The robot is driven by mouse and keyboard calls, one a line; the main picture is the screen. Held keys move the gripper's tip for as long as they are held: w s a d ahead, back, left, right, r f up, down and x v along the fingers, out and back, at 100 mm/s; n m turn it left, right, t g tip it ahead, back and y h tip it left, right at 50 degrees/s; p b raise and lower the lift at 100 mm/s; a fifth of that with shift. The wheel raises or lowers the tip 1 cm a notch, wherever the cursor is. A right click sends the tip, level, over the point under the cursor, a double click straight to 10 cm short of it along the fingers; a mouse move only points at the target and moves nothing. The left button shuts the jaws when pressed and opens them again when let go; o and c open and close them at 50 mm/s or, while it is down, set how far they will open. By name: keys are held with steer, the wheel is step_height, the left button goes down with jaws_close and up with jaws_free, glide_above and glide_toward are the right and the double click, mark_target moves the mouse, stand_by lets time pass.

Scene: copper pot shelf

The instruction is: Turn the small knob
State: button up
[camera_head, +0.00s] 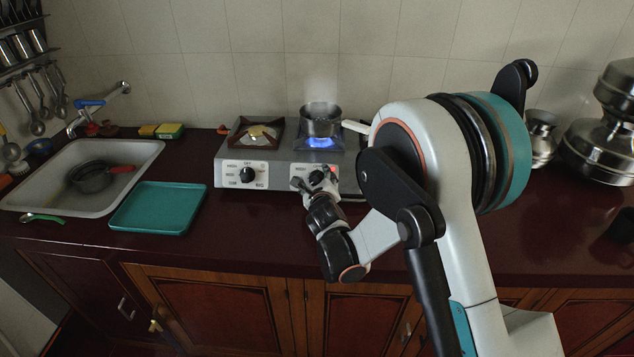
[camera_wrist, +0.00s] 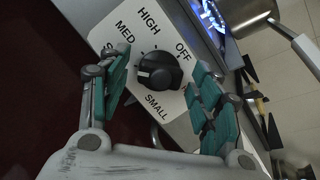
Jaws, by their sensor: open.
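The right-hand stove knob (camera_wrist: 158,70) is black and round with a raised grip, on a white plate marked HIGH, MED, SMALL and OFF. Where it points is hard to tell. In the head view this knob (camera_head: 317,177) is partly hidden behind my gripper (camera_head: 311,184). My gripper (camera_wrist: 160,64) is open in the wrist view, with one teal-padded finger on each side of the knob. Gaps show between the fingers and the knob. The two-burner stove (camera_head: 222,172) has a second black knob (camera_head: 247,174) on its left.
A small pot (camera_head: 321,122) with a pale handle stands over a lit blue flame (camera_head: 320,142) on the right burner. The left burner (camera_head: 256,134) is unlit. A teal tray (camera_head: 158,208) and a sink (camera_head: 130,152) lie left. Metal vessels (camera_head: 606,142) stand right.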

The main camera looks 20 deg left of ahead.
steer(key=c, duration=1.1)
steer(key=shift+o, duration=0.2)
